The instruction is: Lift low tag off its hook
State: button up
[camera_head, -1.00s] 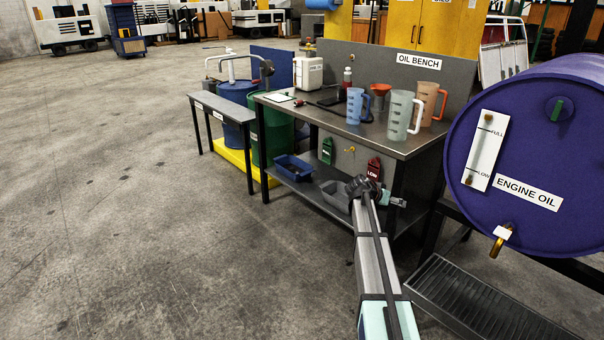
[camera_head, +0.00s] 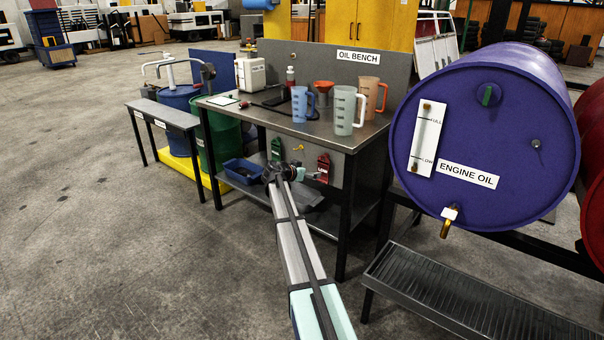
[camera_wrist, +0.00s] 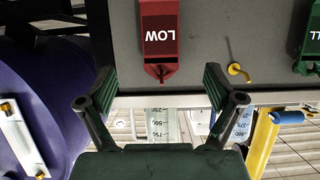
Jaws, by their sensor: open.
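The red LOW tag (camera_wrist: 160,45) hangs on the grey panel under the oil bench. In the wrist view it appears upside down, its hook end (camera_wrist: 160,71) towards the fingers. In the head view the red tag (camera_head: 324,168) is small, just right of my gripper (camera_head: 304,175). In the wrist view my gripper (camera_wrist: 158,90) is open and empty, one finger on each side of the tag's line. The tag looks beyond the fingertips, apart from them; the exact distance is unclear.
A bare brass hook (camera_wrist: 238,72) and a green tag (camera_wrist: 309,45) are on the same panel. The bench top (camera_head: 262,122) with jugs is above. A blue tray (camera_head: 243,171) sits on the lower shelf. The purple oil drum (camera_head: 480,130) stands to the right.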

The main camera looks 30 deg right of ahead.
aim_at(323, 169)
jog(key=x, duration=1.2)
jog(key=shift+c, duration=0.4)
jog(key=c, duration=1.2)
jog(key=shift+o, duration=0.2)
jog(key=shift+r+b, duration=0.3)
jog(key=shift+b, duration=0.2)
jog(key=shift+a, duration=0.15)
jog(key=shift+s+a+r+b, duration=0.15)
jog(key=shift+s+a+b, duration=0.05)
jog(key=shift+a+b, duration=0.3)
jog(key=shift+a, duration=0.15)
jog(key=shift+s+a+r, duration=0.1)
jog(key=shift+a, duration=0.05)
